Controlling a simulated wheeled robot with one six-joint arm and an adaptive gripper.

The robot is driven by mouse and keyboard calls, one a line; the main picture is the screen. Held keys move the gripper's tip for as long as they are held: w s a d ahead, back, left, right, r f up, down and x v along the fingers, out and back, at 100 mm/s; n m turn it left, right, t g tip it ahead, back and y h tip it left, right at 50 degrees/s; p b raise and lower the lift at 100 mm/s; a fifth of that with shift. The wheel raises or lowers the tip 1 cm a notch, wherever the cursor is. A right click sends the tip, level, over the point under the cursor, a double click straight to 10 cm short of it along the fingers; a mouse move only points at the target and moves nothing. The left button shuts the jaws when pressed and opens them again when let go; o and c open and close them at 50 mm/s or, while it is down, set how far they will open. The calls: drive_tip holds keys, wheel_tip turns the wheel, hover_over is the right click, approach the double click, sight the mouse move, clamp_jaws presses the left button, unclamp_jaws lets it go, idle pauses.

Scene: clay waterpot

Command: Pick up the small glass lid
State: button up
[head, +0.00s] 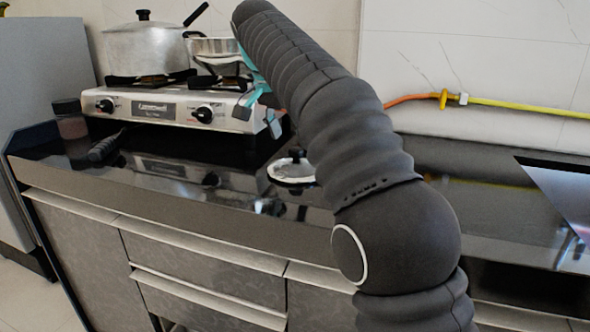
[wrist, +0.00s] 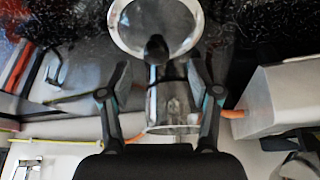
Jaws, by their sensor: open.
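The small glass lid (head: 283,176) lies on the black glossy counter, right of the stove, with its dark knob (head: 297,154) upward. In the wrist view the round lid (wrist: 128,27) is at the top, with its black knob (wrist: 156,47) pointing toward the space between my fingers. My gripper (head: 260,108) is open and empty, beside the stove's right end and above and left of the lid in the head view. In the wrist view my gripper (wrist: 159,72) has its fingers spread on either side, apart from the lid. My arm covers part of the lid's right side.
A two-burner stove (head: 165,108) bears a large pot (head: 147,48) and a smaller steel pan (head: 210,46). A jar (head: 70,122) stands at the far left. A yellow-orange hose (head: 520,104) runs along the wall. A clear glassy shape (wrist: 178,105) shows between my fingers; I cannot tell what it is.

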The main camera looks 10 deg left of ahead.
sight(295, 149)
drive_tip(key=shift+b+x, duration=1.1)
drive_tip(key=shift+x, duration=1.55)
drive_tip(key=shift+s+d, duration=0.15)
drive_tip(key=shift+d, duration=0.05)
clamp_jaws()
